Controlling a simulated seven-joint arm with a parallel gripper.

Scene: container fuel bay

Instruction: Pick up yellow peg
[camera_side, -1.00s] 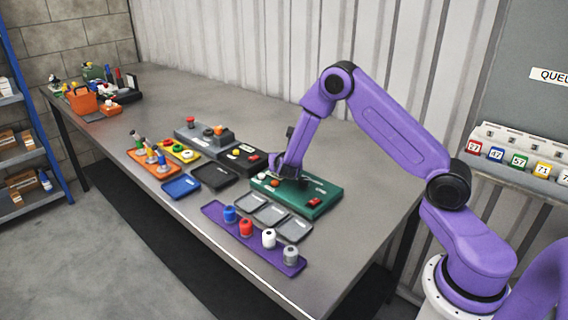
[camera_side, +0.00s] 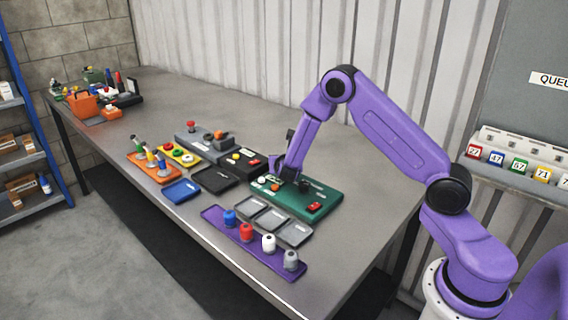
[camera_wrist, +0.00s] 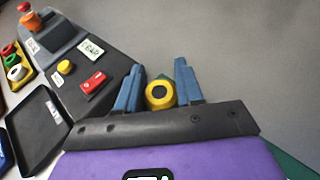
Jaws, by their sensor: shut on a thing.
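The yellow peg (camera_wrist: 160,95) sits between the two blue fingers of my gripper (camera_wrist: 158,90) in the wrist view, seen end-on as a yellow ring with a dark centre. My gripper is shut on it. In the side view my gripper (camera_side: 281,178) is over the back left part of the green panel (camera_side: 325,196); I cannot make out the peg there. Whether the peg's lower end touches the panel is hidden.
Left of the panel is a black box with a yellow button (camera_wrist: 64,67) and a red switch (camera_wrist: 93,82). Grey trays (camera_side: 268,219) and a purple rack (camera_side: 212,217) with several coloured knobs lie in front. The table behind is clear.

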